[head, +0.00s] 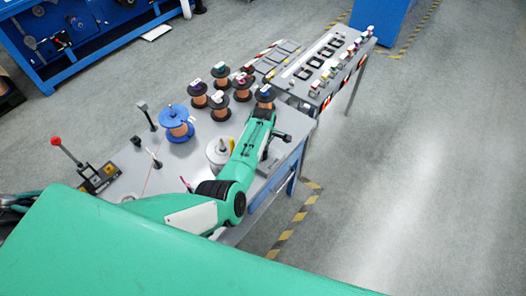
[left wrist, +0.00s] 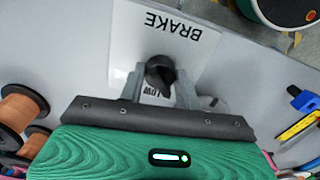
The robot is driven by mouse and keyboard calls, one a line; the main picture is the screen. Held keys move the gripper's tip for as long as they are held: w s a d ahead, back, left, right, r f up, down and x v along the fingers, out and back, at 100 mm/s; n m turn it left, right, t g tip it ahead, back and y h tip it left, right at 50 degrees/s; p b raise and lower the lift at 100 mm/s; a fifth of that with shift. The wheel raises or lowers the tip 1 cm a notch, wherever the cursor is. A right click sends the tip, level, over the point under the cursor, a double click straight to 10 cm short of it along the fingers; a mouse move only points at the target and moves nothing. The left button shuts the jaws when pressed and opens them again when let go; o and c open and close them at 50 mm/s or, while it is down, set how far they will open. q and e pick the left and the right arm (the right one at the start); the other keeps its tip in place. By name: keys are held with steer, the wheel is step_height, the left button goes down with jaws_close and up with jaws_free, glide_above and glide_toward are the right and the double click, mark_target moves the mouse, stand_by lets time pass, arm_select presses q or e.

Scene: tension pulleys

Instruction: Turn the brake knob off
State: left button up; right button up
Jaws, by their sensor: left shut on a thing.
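The brake knob (left wrist: 160,70) is a black knob on a pale plate (left wrist: 125,45) in the left wrist view. The word BRAKE is printed on the plate upside down, and LOW shows partly just below the knob. My left gripper (left wrist: 160,84) is shut on the knob, with one grey finger on each side of it. In the head view my green left arm reaches over the right side of the grey table, and its fingertips and the knob cannot be made out there. My right gripper is not in view.
The grey table (head: 135,165) holds several copper wire spools, a blue spool (head: 176,124), a silver cylinder (head: 218,152) and a red-knobbed lever (head: 57,143). A second table (head: 318,62) with black frames adjoins it at the back. The floor at right is clear.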

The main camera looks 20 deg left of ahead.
arm_select(q)
steer(key=shift+w+n, duration=0.1)
steer(key=shift+n, duration=1.4)
steer(key=o, duration=1)
steer(key=shift+c, duration=0.2)
step_height(320, 180, up, 8)
steer(key=p, duration=0.7)
steer(key=shift+r, duration=2.9)
